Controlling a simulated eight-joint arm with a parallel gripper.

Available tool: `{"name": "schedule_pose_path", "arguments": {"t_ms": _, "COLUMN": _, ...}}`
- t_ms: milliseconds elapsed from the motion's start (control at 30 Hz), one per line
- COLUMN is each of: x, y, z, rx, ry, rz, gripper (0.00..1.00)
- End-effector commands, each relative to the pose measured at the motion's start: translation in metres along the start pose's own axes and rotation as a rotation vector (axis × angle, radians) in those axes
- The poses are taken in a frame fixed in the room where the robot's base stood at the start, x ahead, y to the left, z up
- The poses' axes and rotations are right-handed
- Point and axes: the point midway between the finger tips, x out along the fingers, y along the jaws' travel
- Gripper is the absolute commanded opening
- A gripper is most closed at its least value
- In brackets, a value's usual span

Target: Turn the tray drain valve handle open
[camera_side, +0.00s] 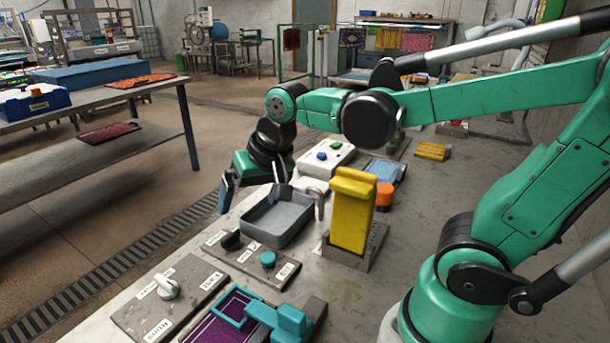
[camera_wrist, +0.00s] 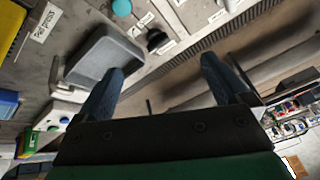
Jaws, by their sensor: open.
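The grey tray (camera_side: 292,232) sits on the bench and also shows in the wrist view (camera_wrist: 88,60). A black handle (camera_side: 231,240), which looks like the drain valve handle, stands on a labelled plate just in front of the tray. It also shows in the wrist view (camera_wrist: 157,40). Its label is too small to read and its turn position is unclear. My gripper (camera_side: 252,196) is open and empty, above the bench near the tray's far left side. In the wrist view, the black handle is beyond the gap between my fingers (camera_wrist: 162,70), apart from them.
A teal knob (camera_side: 268,260) shares the black handle's plate. A white rotary knob (camera_side: 166,286) sits on a panel in front. A yellow upright block (camera_side: 352,210) and a grey tap (camera_side: 318,198) stand right of the tray. A floor grate (camera_side: 110,283) runs beyond the bench's left edge.

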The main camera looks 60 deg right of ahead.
Motion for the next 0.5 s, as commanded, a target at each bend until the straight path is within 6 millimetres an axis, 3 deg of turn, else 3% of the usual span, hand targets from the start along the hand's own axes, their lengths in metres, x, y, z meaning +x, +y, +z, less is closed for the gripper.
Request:
{"name": "schedule_pose_path", "arguments": {"t_ms": 300, "x": -0.006, "y": 0.007, "z": 0.025, "rx": -0.313, "ry": 0.118, "rz": -0.044, "gripper": 0.95}}
{"name": "schedule_pose_path", "arguments": {"t_ms": 500, "x": -0.006, "y": 0.009, "z": 0.033, "rx": -0.432, "ry": 0.167, "rz": -0.052, "gripper": 0.95}}
